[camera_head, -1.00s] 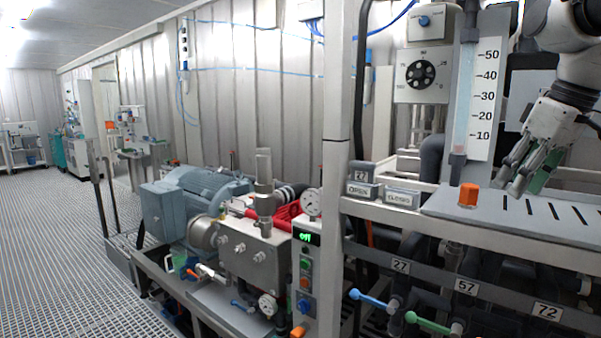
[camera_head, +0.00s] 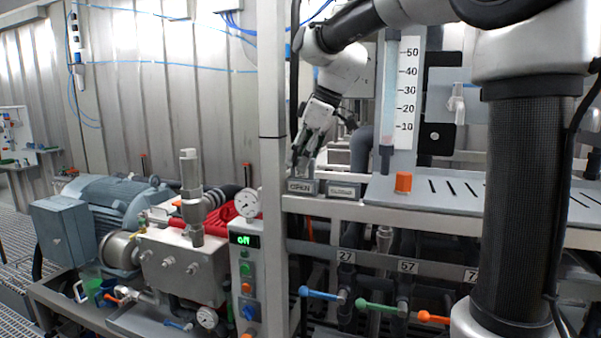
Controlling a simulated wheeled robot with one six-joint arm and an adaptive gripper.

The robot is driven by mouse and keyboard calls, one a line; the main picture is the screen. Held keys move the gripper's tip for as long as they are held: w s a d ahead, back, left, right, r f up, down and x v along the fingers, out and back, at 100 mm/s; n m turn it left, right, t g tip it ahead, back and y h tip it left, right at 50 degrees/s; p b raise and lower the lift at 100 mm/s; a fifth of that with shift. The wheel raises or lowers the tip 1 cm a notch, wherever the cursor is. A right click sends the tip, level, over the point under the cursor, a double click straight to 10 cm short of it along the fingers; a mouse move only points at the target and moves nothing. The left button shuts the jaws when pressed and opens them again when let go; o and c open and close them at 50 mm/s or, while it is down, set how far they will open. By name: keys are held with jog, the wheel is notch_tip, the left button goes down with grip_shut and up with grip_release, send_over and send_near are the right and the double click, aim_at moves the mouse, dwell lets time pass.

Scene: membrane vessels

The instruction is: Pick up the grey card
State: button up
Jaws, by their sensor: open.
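The likely grey card (camera_head: 308,171) is a small grey piece just behind the OPEN label; the fingers partly cover it and its marking cannot be read. The OPEN tray (camera_head: 300,187) and the CLOSED tray (camera_head: 345,190) sit side by side at the left end of the shelf. My gripper (camera_head: 304,158) points down right above the OPEN tray, its fingers apart, around or just in front of the grey piece; I cannot tell whether they touch it.
A slotted grey shelf (camera_head: 412,188) with an orange block (camera_head: 403,182) lies to the right. A scaled tube (camera_head: 389,95) stands behind it. A white post (camera_head: 273,150) rises close left of the trays. Blue (camera_head: 318,293), green (camera_head: 375,306) and orange (camera_head: 432,317) valve handles are below.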

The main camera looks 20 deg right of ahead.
jog(key=shift+w+a+f, duration=0.1)
jog(key=shift+f, duration=0.3)
grip_shut()
jog(key=shift+r, duration=0.15)
